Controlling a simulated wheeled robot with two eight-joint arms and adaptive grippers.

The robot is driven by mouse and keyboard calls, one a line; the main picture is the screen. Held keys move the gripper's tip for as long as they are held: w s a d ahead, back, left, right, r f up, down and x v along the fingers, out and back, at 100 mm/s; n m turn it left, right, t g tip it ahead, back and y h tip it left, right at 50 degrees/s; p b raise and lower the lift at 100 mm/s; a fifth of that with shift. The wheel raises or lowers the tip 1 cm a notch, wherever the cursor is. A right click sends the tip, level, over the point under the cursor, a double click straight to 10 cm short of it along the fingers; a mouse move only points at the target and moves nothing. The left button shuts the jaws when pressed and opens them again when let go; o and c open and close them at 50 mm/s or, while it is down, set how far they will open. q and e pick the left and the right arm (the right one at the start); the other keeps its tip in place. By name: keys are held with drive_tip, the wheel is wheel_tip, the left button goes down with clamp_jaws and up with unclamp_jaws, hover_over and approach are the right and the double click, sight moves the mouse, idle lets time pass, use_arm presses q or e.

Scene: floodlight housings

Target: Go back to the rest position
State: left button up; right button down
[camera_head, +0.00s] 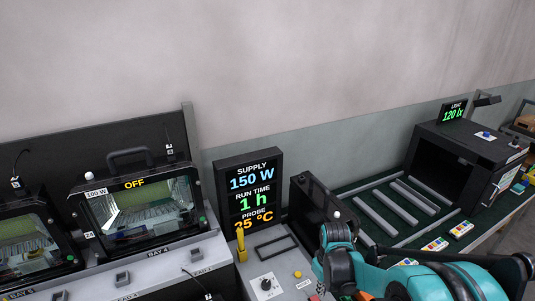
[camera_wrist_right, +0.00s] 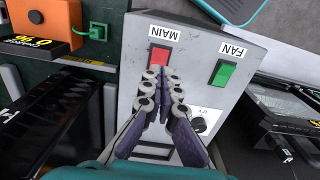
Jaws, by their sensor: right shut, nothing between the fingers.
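My right arm (camera_head: 337,262) comes in at the lower right of the head view, bent over the bench. In the right wrist view, my right gripper (camera_wrist_right: 165,78) is shut and empty. Its fingertips are in front of the red MAIN switch (camera_wrist_right: 159,56) on a grey control box (camera_wrist_right: 190,55); I cannot tell whether they touch it. A green FAN switch (camera_wrist_right: 222,74) sits beside it. My left gripper is not in view.
A black display (camera_head: 248,185) reads supply 150 W, run time 1 h. Floodlight housings (camera_head: 140,205) stand at the left, one marked OFF. A roller rack (camera_head: 390,210) and a dark box (camera_head: 465,165) with a 120 lx sign stand at the right.

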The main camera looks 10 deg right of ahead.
drive_tip(key=s+a+r+m+t+b, duration=0.3)
drive_tip(key=s+r+t+b, duration=0.3)
drive_tip(key=s, duration=0.5)
drive_tip(key=shift+s+a+r+m+t, duration=0.25)
drive_tip(key=shift+a+r+m+t, duration=0.2)
drive_tip(key=shift+a+r, duration=0.35)
drive_tip(key=shift+a+f, duration=0.1)
